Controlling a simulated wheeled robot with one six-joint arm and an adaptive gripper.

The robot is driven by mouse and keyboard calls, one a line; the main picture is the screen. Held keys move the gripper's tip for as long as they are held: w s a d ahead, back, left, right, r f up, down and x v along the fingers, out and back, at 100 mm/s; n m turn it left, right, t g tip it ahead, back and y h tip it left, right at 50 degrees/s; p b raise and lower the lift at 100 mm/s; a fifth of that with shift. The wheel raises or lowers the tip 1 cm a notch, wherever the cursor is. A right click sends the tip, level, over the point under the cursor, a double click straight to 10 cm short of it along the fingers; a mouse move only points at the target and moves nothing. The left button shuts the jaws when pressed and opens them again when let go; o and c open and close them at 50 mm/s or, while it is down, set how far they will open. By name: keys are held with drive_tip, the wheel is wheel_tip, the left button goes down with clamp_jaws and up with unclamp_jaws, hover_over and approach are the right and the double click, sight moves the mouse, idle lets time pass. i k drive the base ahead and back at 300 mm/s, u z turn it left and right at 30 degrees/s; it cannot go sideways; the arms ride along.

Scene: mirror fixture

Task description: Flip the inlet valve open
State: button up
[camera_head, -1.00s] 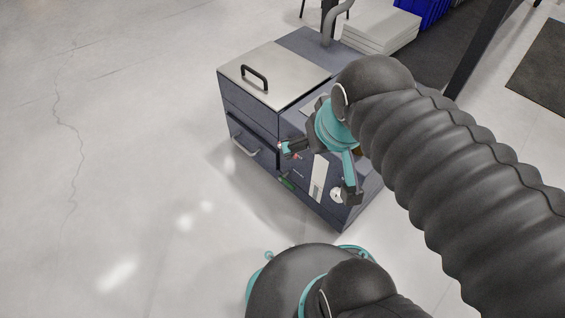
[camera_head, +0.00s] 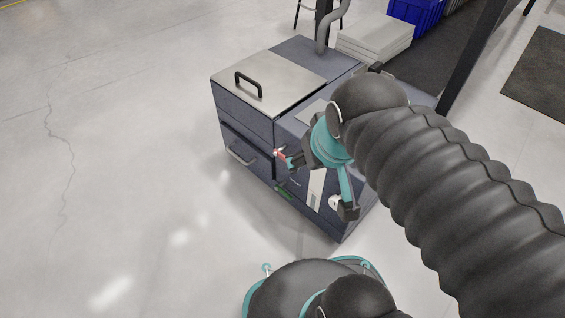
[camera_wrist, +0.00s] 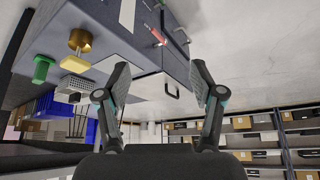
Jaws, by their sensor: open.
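The grey-blue machine cabinet (camera_head: 245,104) stands on the floor. A small red-handled lever (camera_head: 279,154) shows beside my upper-left fingertip in the head view. It looks like a valve handle and also shows in the wrist view (camera_wrist: 158,37), above and between my fingers. I cannot tell from the pictures which fitting is the inlet valve. My gripper (camera_head: 318,187) is open and empty in front of the cabinet's panel. In the wrist view its fingers (camera_wrist: 160,69) are spread wide.
The cabinet has a metal lid (camera_head: 270,82) with a black handle, and a front drawer handle (camera_head: 241,157). White boxes (camera_head: 375,38) and a blue bin (camera_head: 416,12) stand behind. Floor left of the cabinet is clear. My arm hides part of the cabinet's right side.

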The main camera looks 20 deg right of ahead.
sight(277, 152)
drive_tip(key=z, duration=1.35)
drive_tip(key=k, duration=1.35)
drive_tip(key=u, duration=1.6)
drive_tip(key=i, duration=0.5)
